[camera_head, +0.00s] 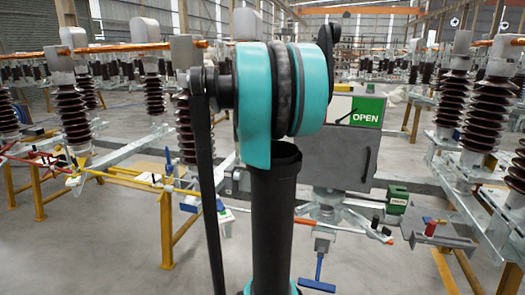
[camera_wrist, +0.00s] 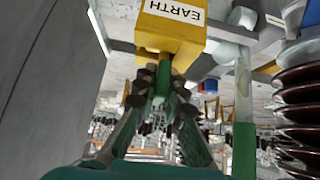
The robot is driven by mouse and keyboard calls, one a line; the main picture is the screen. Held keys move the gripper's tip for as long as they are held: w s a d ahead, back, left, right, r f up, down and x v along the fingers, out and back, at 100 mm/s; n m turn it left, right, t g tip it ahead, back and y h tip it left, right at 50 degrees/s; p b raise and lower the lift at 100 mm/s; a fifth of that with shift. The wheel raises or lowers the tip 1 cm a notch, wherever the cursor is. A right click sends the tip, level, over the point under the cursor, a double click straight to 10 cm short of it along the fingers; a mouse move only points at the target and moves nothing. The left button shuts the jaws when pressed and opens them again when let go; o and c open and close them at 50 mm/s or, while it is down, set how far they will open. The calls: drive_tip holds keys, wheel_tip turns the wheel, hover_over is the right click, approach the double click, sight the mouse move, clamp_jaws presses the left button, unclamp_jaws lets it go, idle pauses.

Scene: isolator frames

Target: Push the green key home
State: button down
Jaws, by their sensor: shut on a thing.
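A yellow box labelled EARTH (camera_wrist: 172,28) is at the top of the wrist view, its lettering upside down. The green key (camera_wrist: 178,82) shows partly between my fingers, just below the box's lower face. My gripper (camera_wrist: 162,84) is shut on it, with the fingertips close to the box. The fingers hide much of the key, and I cannot tell how deep it sits in the box. In the head view my own arm blocks the middle, and I cannot make out the gripper or key there.
A grey cabinet (camera_head: 335,155) with a green OPEN sign (camera_head: 367,112) stands behind my arm. A grey panel (camera_wrist: 45,70) fills the left of the wrist view. Brown insulators (camera_wrist: 302,100) stand close on the right. A green-ended post (camera_wrist: 243,150) is right of my gripper.

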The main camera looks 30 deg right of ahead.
idle(0.3)
drive_tip(key=c, duration=1.5)
unclamp_jaws()
drive_tip(key=shift+c, duration=0.2)
drive_tip(key=v, duration=1.2)
drive_tip(key=shift+f, duration=0.1)
drive_tip(key=s+a+f+n+y, duration=0.2)
drive_tip(key=s+a+f+n, duration=0.1)
drive_tip(key=s+a+f, duration=0.4)
drive_tip(key=s+a+f+n+g+y, duration=0.1)
drive_tip(key=s+a+f+n+y, duration=0.1)
drive_tip(key=s+a+f, duration=0.5)
drive_tip(key=s+a+f+n+y, duration=0.2)
drive_tip(key=s+a+f+n, duration=0.2)
drive_tip(key=f, duration=1.3)
drive_tip(key=s+a, duration=0.3)
drive_tip(key=shift+s+a+g, duration=0.3)
drive_tip(key=shift+s+g, duration=0.05)
drive_tip(key=shift+g, duration=0.05)
